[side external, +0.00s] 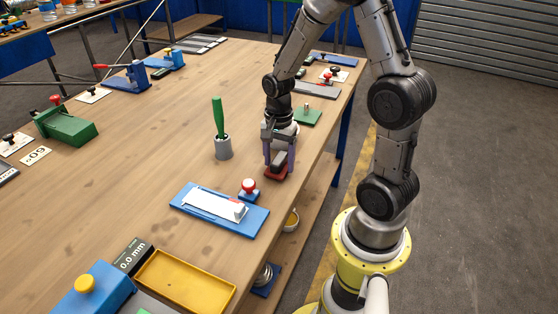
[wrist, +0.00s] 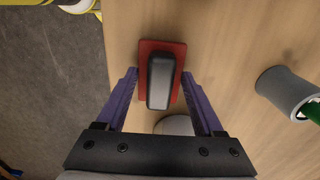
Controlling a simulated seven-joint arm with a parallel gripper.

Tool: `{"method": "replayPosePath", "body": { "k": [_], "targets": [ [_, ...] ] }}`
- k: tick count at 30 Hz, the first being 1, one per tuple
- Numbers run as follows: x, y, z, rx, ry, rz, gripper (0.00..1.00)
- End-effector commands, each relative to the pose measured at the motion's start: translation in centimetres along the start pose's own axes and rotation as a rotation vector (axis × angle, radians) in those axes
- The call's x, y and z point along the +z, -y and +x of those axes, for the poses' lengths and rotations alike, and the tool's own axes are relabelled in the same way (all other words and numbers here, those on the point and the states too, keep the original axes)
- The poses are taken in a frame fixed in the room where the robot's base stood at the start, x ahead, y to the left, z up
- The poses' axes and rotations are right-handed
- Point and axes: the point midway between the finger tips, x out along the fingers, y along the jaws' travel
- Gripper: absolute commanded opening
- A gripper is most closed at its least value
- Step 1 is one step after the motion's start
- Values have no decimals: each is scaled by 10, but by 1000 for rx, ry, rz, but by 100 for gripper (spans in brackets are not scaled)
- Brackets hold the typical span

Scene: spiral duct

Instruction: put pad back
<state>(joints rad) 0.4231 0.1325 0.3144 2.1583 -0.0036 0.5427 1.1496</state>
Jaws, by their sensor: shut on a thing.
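A red pad with a dark grey, black-edged block-like grip on top (side external: 275,175) is under my gripper (side external: 279,162), near the right edge of the wooden bench. In the wrist view the red pad (wrist: 178,47) and its grip lie between the purple fingers of my gripper (wrist: 160,78). The fingers are shut on the pad, one at each side. The pad is at or just above the bench top; I cannot tell whether it touches.
A grey cup (side external: 223,148) with a green-handled tool stands to the left. A blue plate (side external: 250,225) with a white piece and a red-knobbed blue block (side external: 249,191) are nearer the camera. A yellow tray (side external: 185,282) lies in front. A green plate (side external: 308,117) sits behind my gripper.

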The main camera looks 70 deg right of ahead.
Motion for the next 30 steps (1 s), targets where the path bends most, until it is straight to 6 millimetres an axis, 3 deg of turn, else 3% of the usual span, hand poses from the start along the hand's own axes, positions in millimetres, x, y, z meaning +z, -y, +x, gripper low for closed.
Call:
{"method": "replayPosePath", "body": {
  "k": [14, 15, 19, 30],
  "targets": [
    [0, 0, 8, -1, 0, 0, 25],
    [0, 0, 7, -1, -1, 0, 76],
    [0, 0, 7, -1, -1, 0, 99],
    [0, 1, 2, -4, -2, 0, 99]
  ]
}}
